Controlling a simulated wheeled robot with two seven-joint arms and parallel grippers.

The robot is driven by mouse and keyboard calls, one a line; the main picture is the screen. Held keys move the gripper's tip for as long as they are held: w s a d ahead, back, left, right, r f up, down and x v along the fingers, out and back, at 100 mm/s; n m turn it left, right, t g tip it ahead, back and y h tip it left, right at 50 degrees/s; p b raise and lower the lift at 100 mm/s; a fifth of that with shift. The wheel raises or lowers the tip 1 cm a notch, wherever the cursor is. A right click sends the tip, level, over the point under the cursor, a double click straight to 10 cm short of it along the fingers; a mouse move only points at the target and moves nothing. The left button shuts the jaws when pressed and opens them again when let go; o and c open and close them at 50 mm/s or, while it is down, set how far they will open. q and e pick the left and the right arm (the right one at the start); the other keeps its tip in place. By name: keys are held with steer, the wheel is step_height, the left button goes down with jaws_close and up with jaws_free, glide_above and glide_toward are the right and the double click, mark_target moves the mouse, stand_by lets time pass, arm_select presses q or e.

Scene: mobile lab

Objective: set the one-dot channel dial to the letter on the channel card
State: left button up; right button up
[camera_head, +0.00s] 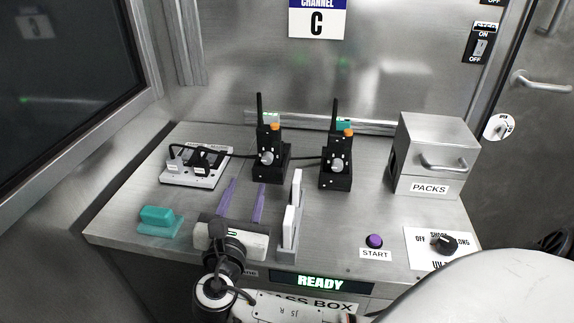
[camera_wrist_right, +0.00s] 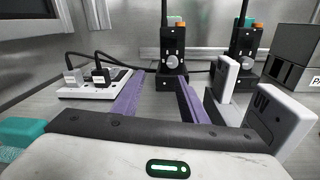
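Two black radios stand in black holders, a left radio (camera_head: 267,139) and a right radio (camera_head: 337,145). Each has an orange knob on top and a round grey dial on its front: left dial (camera_head: 266,158), right dial (camera_head: 337,165). The dot marks and dial letters are too small to read. My right gripper (camera_head: 247,186) is open and empty, its purple fingers pointing at the left radio from in front, apart from it. The wrist view shows the left dial (camera_wrist_right: 173,60) beyond the fingers. My left gripper is not in view.
A teal block (camera_head: 158,217) is front left. A rack with white plates (camera_head: 292,220) stands close right of my gripper. A PACKS box (camera_head: 432,150), START button (camera_head: 375,241) and rotary switch (camera_head: 445,243) are right.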

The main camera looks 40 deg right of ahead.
mark_target(267, 160)
steer(key=shift+s+d+n+g+h, duration=0.3)
steer(key=shift+s+d+n+h, duration=0.2)
steer(key=shift+s+h, duration=0.15)
steer(key=shift+d, duration=0.25)
steer(key=x, duration=0.9)
steer(key=shift+w+d, duration=0.2)
steer(key=shift+d, duration=0.05)
jaws_close()
